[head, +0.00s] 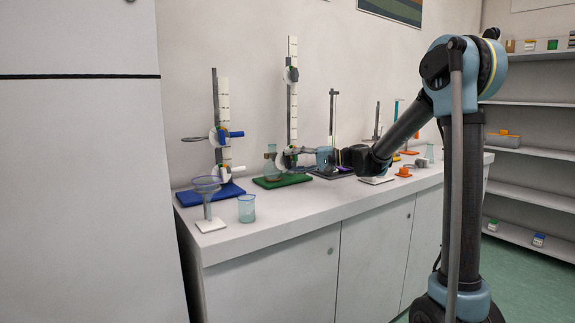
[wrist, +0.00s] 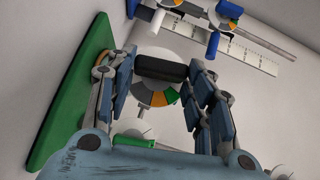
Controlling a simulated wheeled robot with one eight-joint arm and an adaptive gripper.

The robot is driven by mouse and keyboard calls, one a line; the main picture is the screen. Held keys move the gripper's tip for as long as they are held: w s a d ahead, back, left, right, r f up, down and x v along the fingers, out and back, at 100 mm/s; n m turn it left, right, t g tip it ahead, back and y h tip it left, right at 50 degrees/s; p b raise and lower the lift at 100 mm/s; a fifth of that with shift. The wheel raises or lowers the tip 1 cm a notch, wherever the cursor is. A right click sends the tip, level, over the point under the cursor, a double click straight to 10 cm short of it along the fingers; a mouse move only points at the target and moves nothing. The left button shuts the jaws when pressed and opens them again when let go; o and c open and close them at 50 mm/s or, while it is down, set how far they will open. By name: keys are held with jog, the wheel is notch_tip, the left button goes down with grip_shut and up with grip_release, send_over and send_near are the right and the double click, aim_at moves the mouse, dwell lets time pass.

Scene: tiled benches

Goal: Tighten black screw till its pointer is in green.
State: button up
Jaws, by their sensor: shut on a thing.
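The black screw (wrist: 160,68) lies between my gripper's fingers in the wrist view, in front of a round dial with grey, orange and green sectors (wrist: 155,97). My gripper (wrist: 163,66) is shut on the black screw. I cannot make out the pointer against the sectors. The dial belongs to the stand with the green base (wrist: 76,95). In the head view my gripper (head: 324,158) reaches from the right to this stand, whose green base (head: 282,181) rests on the bench. The black screw is not clear there. A green screw (wrist: 135,141) shows below the dial in the wrist view.
A glass funnel (head: 207,183) and a beaker (head: 246,208) are near the bench's front edge. More stands crowd the bench to the right, behind my arm.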

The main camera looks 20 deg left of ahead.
jog(key=shift+d+f, duration=0.1)
jog(key=shift+f, duration=0.1)
jog(key=shift+m+y, duration=0.4)
jog(key=o, duration=1.2)
jog(key=shift+w, duration=0.1)
jog(key=shift+o, duration=0.2)
